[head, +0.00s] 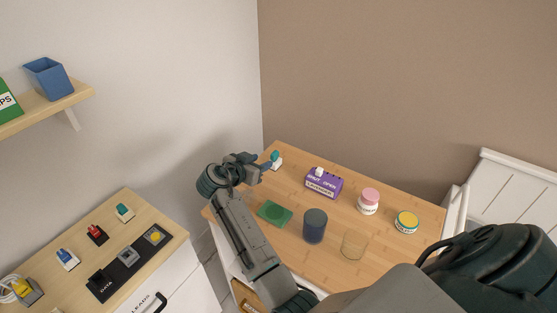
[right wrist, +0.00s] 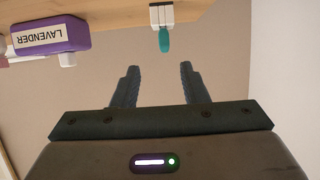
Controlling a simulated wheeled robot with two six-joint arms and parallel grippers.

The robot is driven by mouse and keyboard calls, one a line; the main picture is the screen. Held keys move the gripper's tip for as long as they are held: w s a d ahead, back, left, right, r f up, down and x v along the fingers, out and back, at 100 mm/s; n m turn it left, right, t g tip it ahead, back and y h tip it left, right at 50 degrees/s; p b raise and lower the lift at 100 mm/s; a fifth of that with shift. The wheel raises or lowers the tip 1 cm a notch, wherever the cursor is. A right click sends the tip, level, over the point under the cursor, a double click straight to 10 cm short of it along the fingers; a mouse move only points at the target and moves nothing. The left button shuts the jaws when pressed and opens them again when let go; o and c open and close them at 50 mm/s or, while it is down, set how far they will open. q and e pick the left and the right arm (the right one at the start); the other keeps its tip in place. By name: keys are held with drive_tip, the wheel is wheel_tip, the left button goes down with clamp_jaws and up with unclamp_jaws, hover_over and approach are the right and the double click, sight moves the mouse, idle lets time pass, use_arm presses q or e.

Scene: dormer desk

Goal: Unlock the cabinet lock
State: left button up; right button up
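My right gripper (head: 264,165) is at the far left part of the wooden desk, close to a small white block with a teal knob (head: 276,158). In the right wrist view its two fingers (right wrist: 158,68) stand apart with nothing between them. That view appears upside down, and the teal knob (right wrist: 164,40) on its white base shows beyond the fingertips, apart from them. I cannot tell whether this knob is the cabinet lock. My left gripper is not in view.
The desk holds a purple lavender box (head: 324,183), green block (head: 274,213), dark blue cup (head: 314,226), clear glass (head: 354,245), pink-lidded jar (head: 369,200) and yellow-lidded tin (head: 406,222). Switches and a black panel (head: 128,258) lie on the cabinet top. A shelf (head: 45,107) hangs upper left.

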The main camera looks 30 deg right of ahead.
sight(272, 154)
drive_tip(key=p+x, duration=0.1)
drive_tip(key=x, duration=0.4)
drive_tip(key=shift+d, duration=0.1)
drive_tip(key=p+x, duration=0.1)
drive_tip(key=x, duration=0.1)
drive_tip(key=p+x, duration=0.2)
drive_tip(key=shift+w+d, duration=0.1)
drive_tip(key=shift+w, duration=0.4)
drive_tip(key=shift+w+d+f, duration=0.15)
drive_tip(key=shift+d+f, duration=0.2)
clamp_jaws()
